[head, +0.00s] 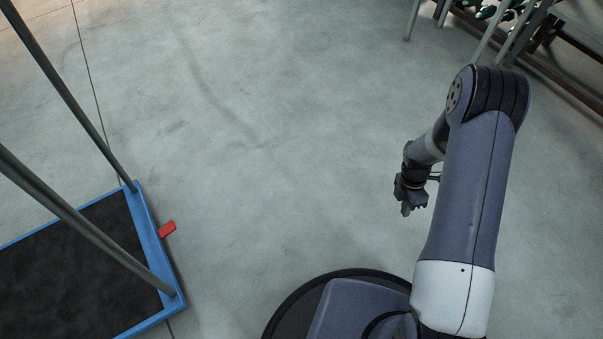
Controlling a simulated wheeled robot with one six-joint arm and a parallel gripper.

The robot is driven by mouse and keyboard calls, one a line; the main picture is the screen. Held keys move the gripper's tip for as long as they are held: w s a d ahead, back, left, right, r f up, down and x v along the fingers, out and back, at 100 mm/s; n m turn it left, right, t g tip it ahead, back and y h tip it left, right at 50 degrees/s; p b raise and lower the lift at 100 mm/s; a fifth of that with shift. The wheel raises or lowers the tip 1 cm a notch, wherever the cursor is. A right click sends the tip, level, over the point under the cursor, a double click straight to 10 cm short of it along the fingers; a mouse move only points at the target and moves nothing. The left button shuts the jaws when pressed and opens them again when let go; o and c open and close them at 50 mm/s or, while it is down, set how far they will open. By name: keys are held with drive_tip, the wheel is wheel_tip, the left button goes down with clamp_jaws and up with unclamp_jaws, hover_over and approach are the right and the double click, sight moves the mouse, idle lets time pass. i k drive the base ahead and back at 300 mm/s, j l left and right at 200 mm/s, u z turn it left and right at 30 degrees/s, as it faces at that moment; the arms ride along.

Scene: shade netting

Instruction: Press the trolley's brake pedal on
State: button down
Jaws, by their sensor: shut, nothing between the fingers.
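The trolley (152,238) stands at the lower left, with a blue frame, a dark deck and two grey upright posts. Its brake pedal (168,229) is a small red tab that sticks out from the blue edge on the side towards me. My gripper (406,212) is at the right of centre, pointing down, shut and empty. It is well to the right of the pedal and touches nothing. Whether the pedal is up or down I cannot tell from this view.
My round base is at the bottom centre. The grey concrete floor (270,150) between the trolley and my gripper is clear. Metal-legged benches (490,35) with some green items stand at the top right. The trolley's posts (75,105) rise at the left.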

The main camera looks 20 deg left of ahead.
sight(164, 232)
drive_tip(key=i+j+u, duration=0.15)
drive_tip(key=u, duration=0.3)
drive_tip(key=i+u, duration=0.25)
drive_tip(key=u, duration=0.2)
drive_tip(key=i+u, duration=0.25)
drive_tip(key=u, duration=0.2)
drive_tip(key=i+l+u, duration=0.1)
drive_tip(key=u, duration=0.4)
drive_tip(key=i+j+u, duration=0.1)
drive_tip(key=i+u, duration=0.35)
drive_tip(key=i+l+u, duration=0.1)
drive_tip(key=i+u, duration=0.3)
drive_tip(key=u, duration=0.9)
